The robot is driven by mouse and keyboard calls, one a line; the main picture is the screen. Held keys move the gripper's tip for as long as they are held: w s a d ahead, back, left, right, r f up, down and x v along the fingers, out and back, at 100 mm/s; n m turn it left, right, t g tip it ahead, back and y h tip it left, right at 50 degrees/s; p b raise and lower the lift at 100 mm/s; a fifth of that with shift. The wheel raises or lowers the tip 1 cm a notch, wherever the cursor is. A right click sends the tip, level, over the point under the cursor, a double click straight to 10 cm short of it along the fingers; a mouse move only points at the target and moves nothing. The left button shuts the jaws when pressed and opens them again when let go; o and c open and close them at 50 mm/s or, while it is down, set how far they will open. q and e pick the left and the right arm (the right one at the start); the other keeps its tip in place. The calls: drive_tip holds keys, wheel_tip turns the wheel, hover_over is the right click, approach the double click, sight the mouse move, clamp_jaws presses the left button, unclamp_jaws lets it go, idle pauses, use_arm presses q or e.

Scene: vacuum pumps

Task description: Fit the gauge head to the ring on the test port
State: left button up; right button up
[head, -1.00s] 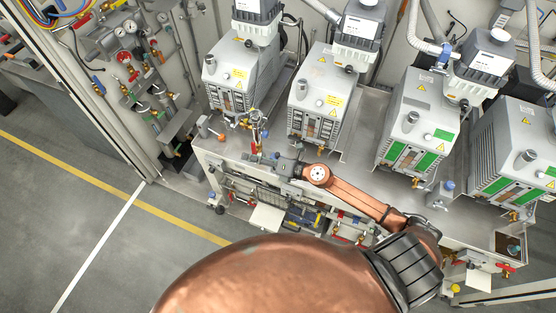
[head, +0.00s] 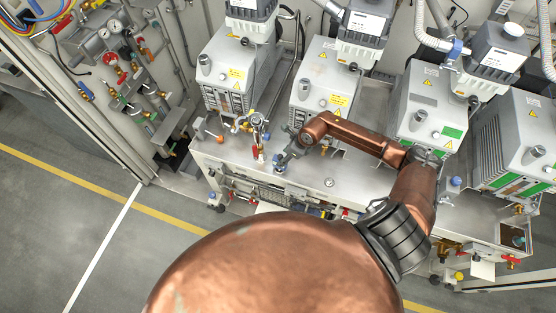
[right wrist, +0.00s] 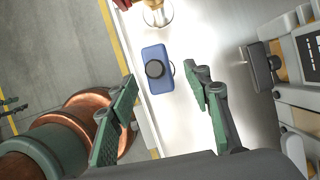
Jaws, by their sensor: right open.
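A blue block with a round black knob, which looks like the gauge head (right wrist: 155,58), rests on the pale bench top near its front edge. In the right wrist view it lies ahead of and between my fingertips, not gripped. My right gripper (right wrist: 162,82) is open and empty. In the head view the right gripper (head: 283,160) is low over the bench front, just right of the brass fitting with a red handle, likely the test port (head: 256,135). Part of a brass fitting on a round flange (right wrist: 157,14) shows beyond the block. I cannot make out the ring.
Several grey vacuum pumps (head: 322,85) stand along the back of the bench (head: 225,152). An orange-tipped fitting (head: 213,132) is at the left. A dark bracket (right wrist: 262,68) stands right of my fingers. Bare bench lies between them.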

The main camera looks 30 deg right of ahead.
drive_tip(key=x, duration=0.3)
drive_tip(key=shift+s+f, duration=0.25)
drive_tip(key=shift+f, duration=0.2)
drive_tip(key=shift+p+x, duration=0.35)
drive_tip(key=shift+x, duration=0.85)
drive_tip(key=shift+w+f, duration=0.1)
drive_tip(key=shift+f, duration=0.35)
drive_tip(key=c, duration=0.8)
clamp_jaws()
use_arm(q)
drive_tip(key=shift+s+r, duration=0.15)
drive_tip(key=shift+s, duration=0.8)
drive_tip(key=shift+s+r, duration=0.1)
drive_tip(key=shift+s, duration=0.85)
